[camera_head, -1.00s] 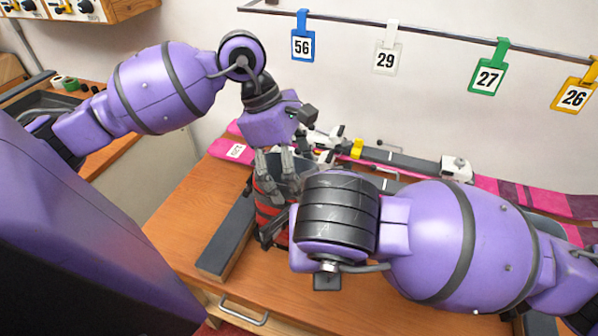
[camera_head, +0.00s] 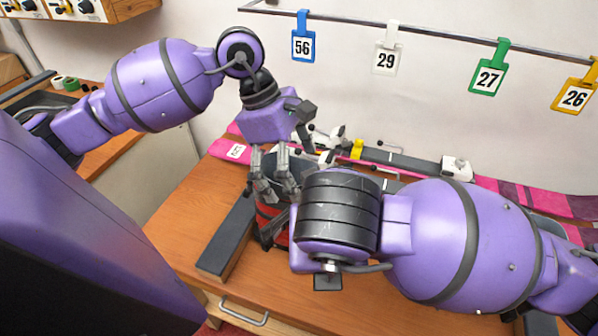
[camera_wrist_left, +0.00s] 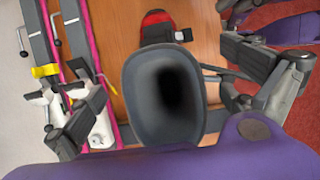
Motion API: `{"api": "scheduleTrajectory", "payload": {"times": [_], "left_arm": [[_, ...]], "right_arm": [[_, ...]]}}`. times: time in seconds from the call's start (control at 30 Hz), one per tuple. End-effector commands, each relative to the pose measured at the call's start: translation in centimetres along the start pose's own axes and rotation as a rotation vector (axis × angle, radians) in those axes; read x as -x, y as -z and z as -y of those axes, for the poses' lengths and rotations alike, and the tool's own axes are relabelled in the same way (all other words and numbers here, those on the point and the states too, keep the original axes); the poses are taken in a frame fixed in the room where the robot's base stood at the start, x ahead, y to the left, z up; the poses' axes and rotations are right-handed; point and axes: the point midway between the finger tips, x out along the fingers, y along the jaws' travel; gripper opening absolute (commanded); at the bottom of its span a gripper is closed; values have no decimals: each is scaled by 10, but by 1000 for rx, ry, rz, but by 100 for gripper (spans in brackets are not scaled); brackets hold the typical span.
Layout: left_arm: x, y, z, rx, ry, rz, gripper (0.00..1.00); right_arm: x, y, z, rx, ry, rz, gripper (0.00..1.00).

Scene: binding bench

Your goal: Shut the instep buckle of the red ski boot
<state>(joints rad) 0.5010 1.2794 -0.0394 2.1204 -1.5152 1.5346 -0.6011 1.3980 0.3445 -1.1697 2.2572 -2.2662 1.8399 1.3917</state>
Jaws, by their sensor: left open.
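The red ski boot (camera_head: 268,226) stands on the bench, largely hidden by my left gripper and right arm. The left wrist view looks down on its dark cuff (camera_wrist_left: 137,92) and red toe (camera_wrist_left: 156,18). A small dark grey part (camera_wrist_left: 184,35) lies beside the toe; I cannot tell if it is the instep buckle, or whether that buckle is open. My left gripper (camera_head: 274,190) points down at the top of the boot. It is open and empty, with its fingers on either side of the cuff in the wrist view (camera_wrist_left: 168,100).
Pink skis (camera_head: 236,151) with bindings lie along the back of the wooden bench (camera_head: 180,215). A dark padded block (camera_head: 226,240) lies left of the boot. Numbered tags, including a blue one (camera_head: 303,44), hang from a rail above. The bench's front left is clear.

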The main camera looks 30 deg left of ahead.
Motion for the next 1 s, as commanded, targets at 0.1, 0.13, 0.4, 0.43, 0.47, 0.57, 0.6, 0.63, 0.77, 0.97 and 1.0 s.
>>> {"api": "scheduleTrajectory", "payload": {"times": [0.1, 0.13, 0.4, 0.43, 0.47, 0.57, 0.6, 0.63, 0.77, 0.97, 1.0], "left_arm": [[20, 1, -1, 0, -5, -4, 100], [26, 1, -1, 0, -6, -4, 100], [83, 1, -1, 1, -4, -4, 100], [88, 0, -1, 1, -5, -3, 100], [93, 0, -1, 0, -4, -2, 100], [105, 0, 0, 0, -3, -3, 100], [108, 0, 0, 0, -2, -2, 100], [110, 0, 0, 0, -2, -2, 100], [114, 0, 0, 0, -2, -1, 100], [114, 0, 0, 0, -2, -1, 100], [114, 0, 0, 0, -2, -1, 100]], "right_arm": [[0, 0, 0, 0, 0, 0, 0], [0, 0, 0, 0, 0, 0, 0], [0, 0, 0, 0, 0, 0, 0], [0, 0, 0, 0, 0, 0, 0], [0, 0, 0, 0, 0, 0, 0], [0, 0, 0, 0, 0, 0, 0], [0, 0, 0, 0, 0, 0, 0], [0, 0, 0, 0, 0, 0, 0], [0, 0, 0, 0, 0, 0, 0], [0, 0, 0, 0, 0, 0, 0], [0, 0, 0, 0, 0, 0, 0]]}}
